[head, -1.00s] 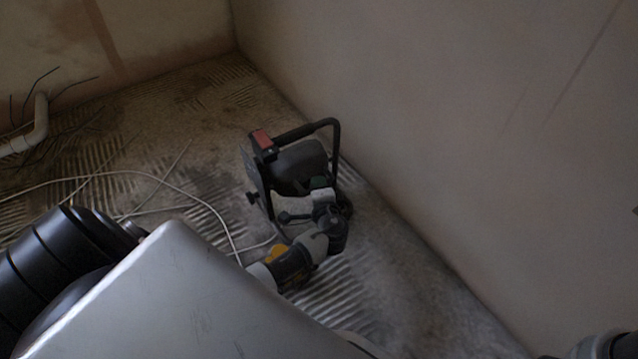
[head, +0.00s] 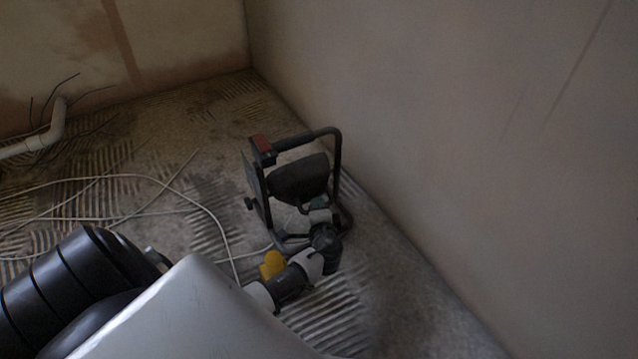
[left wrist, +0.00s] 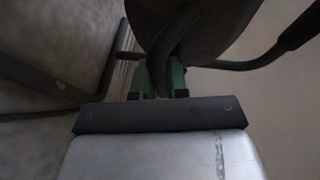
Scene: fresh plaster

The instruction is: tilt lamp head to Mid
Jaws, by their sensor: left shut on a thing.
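The lamp (head: 341,165) is a black work lamp with a tubular frame and a red part on top, standing on the floor near the right wall. Its dark rounded head (head: 298,176) hangs tilted inside the frame. I cannot read any tilt marks. My right gripper is not in view.
A plaster wall (head: 450,130) rises close behind and right of the lamp. A pale cable (head: 205,212) loops over the ridged floor to the left. A pale pipe (head: 52,130) with thin dark wires stands at the far left. Floor beyond the lamp is clear.

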